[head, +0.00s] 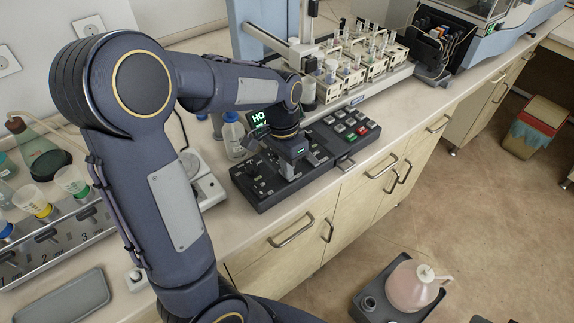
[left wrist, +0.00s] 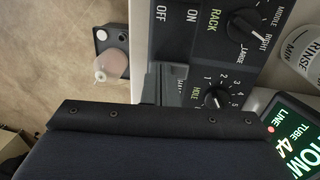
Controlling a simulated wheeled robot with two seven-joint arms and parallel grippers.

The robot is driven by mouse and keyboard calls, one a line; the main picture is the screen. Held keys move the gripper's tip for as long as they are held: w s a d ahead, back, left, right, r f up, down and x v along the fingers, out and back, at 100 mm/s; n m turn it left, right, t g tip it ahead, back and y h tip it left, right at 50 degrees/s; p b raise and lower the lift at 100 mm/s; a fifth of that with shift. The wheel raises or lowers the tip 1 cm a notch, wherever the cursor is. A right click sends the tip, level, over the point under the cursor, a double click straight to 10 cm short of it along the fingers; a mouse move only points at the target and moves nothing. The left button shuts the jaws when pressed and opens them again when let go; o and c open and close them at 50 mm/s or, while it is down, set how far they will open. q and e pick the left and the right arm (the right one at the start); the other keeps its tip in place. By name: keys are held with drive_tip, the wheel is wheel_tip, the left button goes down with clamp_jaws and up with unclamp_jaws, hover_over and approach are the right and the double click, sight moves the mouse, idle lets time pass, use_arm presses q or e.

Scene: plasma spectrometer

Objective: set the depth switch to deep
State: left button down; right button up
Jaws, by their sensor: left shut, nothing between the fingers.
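The dark control panel (head: 262,190) lies on the bench under my left arm. My left gripper (head: 291,170) points down at it and is shut with nothing in it. In the left wrist view the panel (left wrist: 190,45) shows a RACK knob (left wrist: 244,28), a HOLE knob (left wrist: 216,97) and OFF and ON labels. The dark wrist body (left wrist: 150,140) covers the lower part of that view. I cannot make out the depth switch or its label in either view. Whether the fingertips touch the panel is unclear. My right gripper is not in view.
A lit display (head: 262,117) stands behind the panel, next to a clear bottle (head: 233,137). A keypad (head: 350,127) is on the panel's right. Tube racks (head: 350,55) stand at the back. A pink flask (head: 411,287) stands below the bench.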

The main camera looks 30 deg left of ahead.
use_arm(q)
drive_tip(key=shift+s+d+f+y, duration=0.2)
drive_tip(key=shift+d+f+y, duration=0.05)
drive_tip(key=shift+f+y, duration=0.1)
drive_tip(key=shift+s, duration=0.1)
drive_tip(key=shift+f, duration=0.1)
drive_tip(key=shift+a, duration=0.15)
drive_tip(key=shift+w+a, duration=0.25)
drive_tip(key=shift+a, duration=0.45)
drive_tip(key=r+p, duration=0.4)
drive_tip(key=r, duration=0.1)
drive_tip(key=shift+w, duration=0.25)
wheel_tip(320, 180, up, 10)
